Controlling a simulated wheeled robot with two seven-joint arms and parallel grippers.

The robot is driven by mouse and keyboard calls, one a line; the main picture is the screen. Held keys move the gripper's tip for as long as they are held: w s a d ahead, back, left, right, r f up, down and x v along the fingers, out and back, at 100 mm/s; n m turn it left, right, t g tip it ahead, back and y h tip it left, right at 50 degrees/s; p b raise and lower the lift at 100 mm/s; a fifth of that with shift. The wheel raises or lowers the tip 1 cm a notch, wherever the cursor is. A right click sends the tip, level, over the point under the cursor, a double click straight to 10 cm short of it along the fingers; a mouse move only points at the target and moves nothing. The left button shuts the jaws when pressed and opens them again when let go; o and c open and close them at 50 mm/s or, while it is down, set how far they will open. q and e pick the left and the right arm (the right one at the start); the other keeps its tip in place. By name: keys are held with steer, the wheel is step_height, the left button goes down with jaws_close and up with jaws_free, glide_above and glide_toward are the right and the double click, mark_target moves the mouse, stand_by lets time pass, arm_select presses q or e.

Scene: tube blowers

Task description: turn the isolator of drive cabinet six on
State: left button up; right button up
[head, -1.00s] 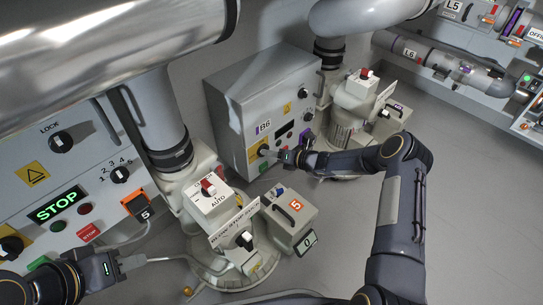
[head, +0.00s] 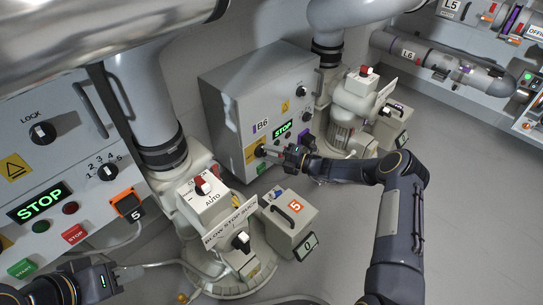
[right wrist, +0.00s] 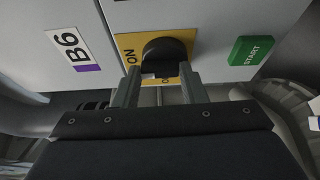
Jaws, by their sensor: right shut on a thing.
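Drive cabinet six is the grey box marked B6 (head: 230,100) in the middle of the head view. Its isolator is a black rotary knob (right wrist: 166,52) on a yellow plate (right wrist: 124,42), with ON lettered on the plate's left side in the right wrist view. My right gripper (right wrist: 160,88) is shut on the knob, one finger on each side. In the head view my right gripper (head: 266,151) covers part of the knob. The cabinet's display (head: 283,129) is lit and reads STOP in green. My left gripper (head: 124,273) is low at the left, away from B6; its jaw gap is unclear.
A green START button (right wrist: 250,51) sits right of the isolator in the wrist view. Blower five's control boxes (head: 205,200) and a grey box labelled 5 (head: 292,222) stand before B6. Another cabinet with a STOP display (head: 40,203) is at left. Open floor lies right.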

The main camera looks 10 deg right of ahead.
steer(key=shift+d+m, duration=0.1)
steer(key=shift+m, duration=0.2)
steer(key=o, duration=1)
steer(key=p+v, duration=0.2)
steer(key=v, duration=0.5)
steer(key=shift+s+d+p, duration=0.2)
steer(key=shift+d+p, duration=0.1)
steer(key=shift+f, duration=0.1)
